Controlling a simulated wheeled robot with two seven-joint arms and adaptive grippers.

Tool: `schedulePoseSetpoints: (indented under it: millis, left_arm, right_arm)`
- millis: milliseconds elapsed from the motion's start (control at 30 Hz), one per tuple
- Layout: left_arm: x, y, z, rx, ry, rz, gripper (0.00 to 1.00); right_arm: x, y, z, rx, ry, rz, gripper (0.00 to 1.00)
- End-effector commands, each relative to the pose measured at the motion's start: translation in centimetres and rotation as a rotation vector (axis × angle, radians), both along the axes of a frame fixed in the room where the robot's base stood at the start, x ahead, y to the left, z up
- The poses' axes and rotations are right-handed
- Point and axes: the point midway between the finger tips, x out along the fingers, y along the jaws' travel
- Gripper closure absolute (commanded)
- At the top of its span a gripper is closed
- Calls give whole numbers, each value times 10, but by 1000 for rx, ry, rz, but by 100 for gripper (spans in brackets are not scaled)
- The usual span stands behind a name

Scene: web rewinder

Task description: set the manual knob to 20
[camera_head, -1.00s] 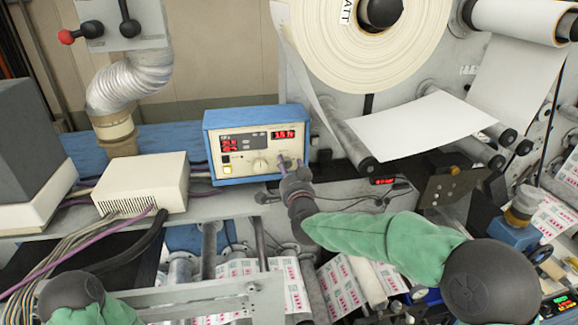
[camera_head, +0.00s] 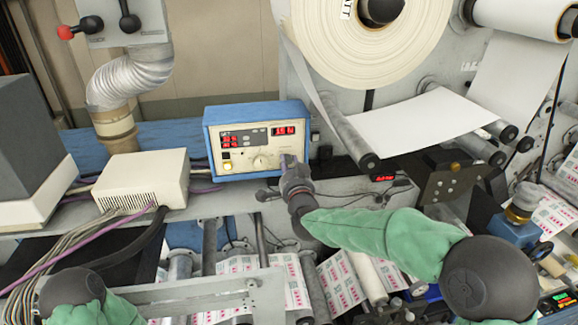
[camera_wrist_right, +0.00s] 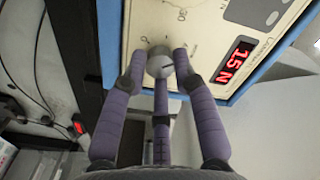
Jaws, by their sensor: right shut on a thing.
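The manual knob (camera_wrist_right: 159,66) is a small grey round knob on the cream front panel of the blue control box (camera_head: 256,112). In the head view my right gripper (camera_head: 290,163) covers it at the panel's lower right. In the right wrist view the purple fingers of my right gripper (camera_wrist_right: 160,60) are closed around the knob, with fingers on its left, right and lower sides. A dark pointer line shows on the knob's face. Scale marks surround it, partly hidden. The red display (camera_wrist_right: 234,62) beside it appears to read 15 N. My left gripper is out of view.
A larger white dial (camera_head: 261,162) sits left of my gripper on the same panel. A beige box (camera_head: 143,182) with cables stands to the left. Paper rollers (camera_head: 350,140) and a white web lie to the right. Printed web runs below.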

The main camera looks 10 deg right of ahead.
Motion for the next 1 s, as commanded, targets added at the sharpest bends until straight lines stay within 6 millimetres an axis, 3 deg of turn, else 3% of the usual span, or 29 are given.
schedulePoseSetpoints:
  millis: [400,1000]
  left_arm:
    - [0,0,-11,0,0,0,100]
    - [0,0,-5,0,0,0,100]
  right_arm:
    - [1,-1,4,-332,-8,-5,100]
    - [1,-1,8,-833,-8,-8,100]
